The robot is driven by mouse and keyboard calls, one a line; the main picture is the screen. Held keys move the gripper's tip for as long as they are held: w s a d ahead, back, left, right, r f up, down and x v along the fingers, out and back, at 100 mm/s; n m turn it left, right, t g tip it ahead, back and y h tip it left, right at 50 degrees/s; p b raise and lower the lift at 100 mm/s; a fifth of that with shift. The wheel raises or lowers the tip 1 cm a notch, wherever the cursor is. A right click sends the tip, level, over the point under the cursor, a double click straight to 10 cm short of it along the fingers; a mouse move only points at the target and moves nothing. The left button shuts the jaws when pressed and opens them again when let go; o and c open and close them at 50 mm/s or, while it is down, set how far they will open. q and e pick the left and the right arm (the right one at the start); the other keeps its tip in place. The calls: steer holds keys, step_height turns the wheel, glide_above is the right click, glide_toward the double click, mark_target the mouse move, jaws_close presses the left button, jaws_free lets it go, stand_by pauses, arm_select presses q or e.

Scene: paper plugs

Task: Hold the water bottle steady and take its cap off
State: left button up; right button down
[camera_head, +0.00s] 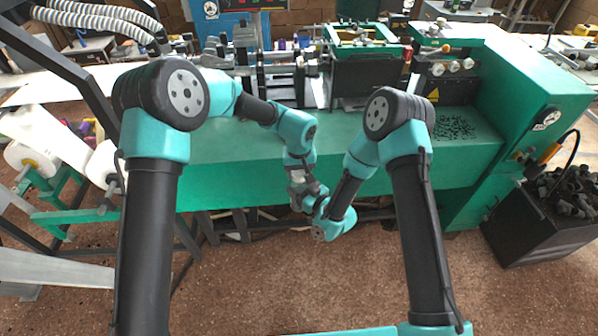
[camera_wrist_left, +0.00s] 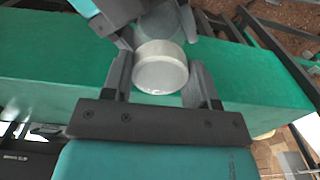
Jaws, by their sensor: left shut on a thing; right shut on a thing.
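The water bottle (camera_wrist_left: 160,72) shows in the left wrist view as a pale, translucent cylinder with one round end facing the camera. My left gripper (camera_wrist_left: 162,80) is shut on it, with one dark finger on each side. My right gripper (camera_head: 312,202) meets the left gripper (camera_head: 299,184) in the head view, in front of the green bench. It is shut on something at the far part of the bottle. Its dark jaws show at the top of the left wrist view. The cap is hidden behind the bottle and the jaws, so I cannot tell whether it is on the bottle.
A long green machine bench (camera_head: 240,170) lies just behind the grippers, with a machine frame (camera_head: 365,70) on top. A green cabinet (camera_head: 530,75) stands at the right. A dark bin (camera_head: 530,225) full of dark pieces is beside it. The brown floor in front is open.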

arm_select(q)
steer(key=c, duration=0.3)
